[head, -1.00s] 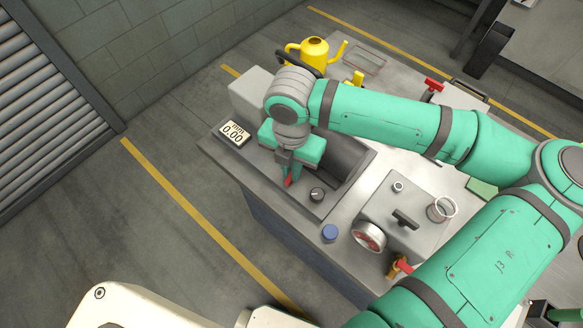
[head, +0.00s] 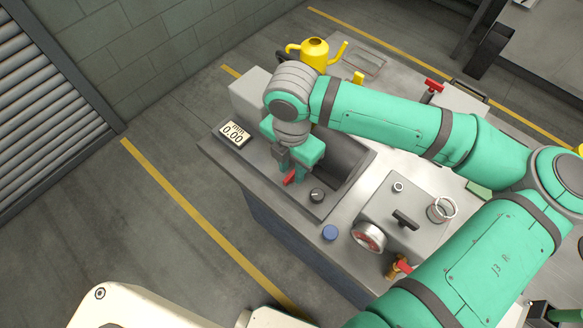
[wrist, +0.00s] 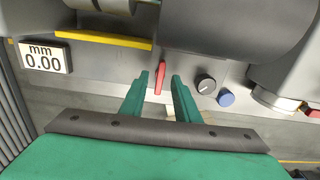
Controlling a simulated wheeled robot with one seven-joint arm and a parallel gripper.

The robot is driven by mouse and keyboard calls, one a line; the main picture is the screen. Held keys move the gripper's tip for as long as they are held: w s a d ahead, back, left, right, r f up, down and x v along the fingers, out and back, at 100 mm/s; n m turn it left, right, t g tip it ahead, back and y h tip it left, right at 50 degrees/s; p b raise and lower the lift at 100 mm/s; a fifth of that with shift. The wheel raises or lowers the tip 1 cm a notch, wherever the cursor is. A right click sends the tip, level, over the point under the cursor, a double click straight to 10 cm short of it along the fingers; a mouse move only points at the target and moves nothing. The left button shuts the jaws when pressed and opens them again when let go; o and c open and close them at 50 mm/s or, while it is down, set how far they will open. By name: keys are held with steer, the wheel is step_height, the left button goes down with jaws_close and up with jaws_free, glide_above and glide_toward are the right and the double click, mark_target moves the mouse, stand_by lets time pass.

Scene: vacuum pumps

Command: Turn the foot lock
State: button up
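A small red lever (head: 289,176), which I take for the foot lock, stands on the front ledge of the grey machine, left of a black knob (head: 317,194). In the wrist view the red lever (wrist: 160,78) appears nearly upright in the picture, between the tips of my gripper's green fingers (wrist: 160,82). The fingers are apart, with a gap on each side of the lever. I cannot tell how deep the lever sits between them. In the head view my gripper (head: 290,168) is just above and behind the lever and partly hides its surroundings.
A display reading 0.00 mm (head: 234,134) lies left of the lever. A blue cap (head: 330,233) and a round gauge (head: 369,237) are to the right. A yellow watering can (head: 314,53) stands behind. The floor in front is clear.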

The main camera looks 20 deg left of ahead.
steer(key=shift+r, duration=0.5)
steer(key=shift+r, duration=0.1)
steer(key=shift+r, duration=2.9)
